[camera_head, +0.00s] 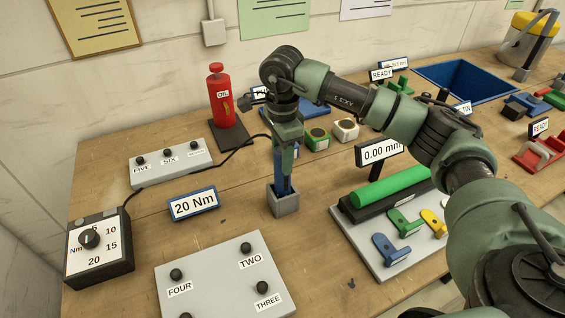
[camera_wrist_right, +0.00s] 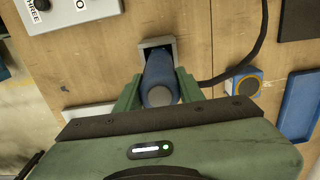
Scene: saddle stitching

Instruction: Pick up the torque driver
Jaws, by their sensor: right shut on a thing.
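The torque driver (camera_head: 283,182) is a blue tool standing upright in a small grey square holder (camera_head: 284,204). Its rounded blue top also shows in the right wrist view (camera_wrist_right: 160,70). My right gripper (camera_head: 286,147) comes down over it from above. Its two green fingers (camera_wrist_right: 159,92) lie on either side of the driver and are shut on it. The lower end of the driver is still inside the holder. My left gripper is in neither view.
A torque dial box (camera_head: 98,245) stands at the left, with a black cable (camera_head: 235,155) running toward the driver. A 20 Nm sign (camera_head: 194,203), a button plate (camera_head: 225,280) and a red oil bottle (camera_head: 220,95) surround the holder. A grey board with coloured clips (camera_head: 375,265) lies to the right.

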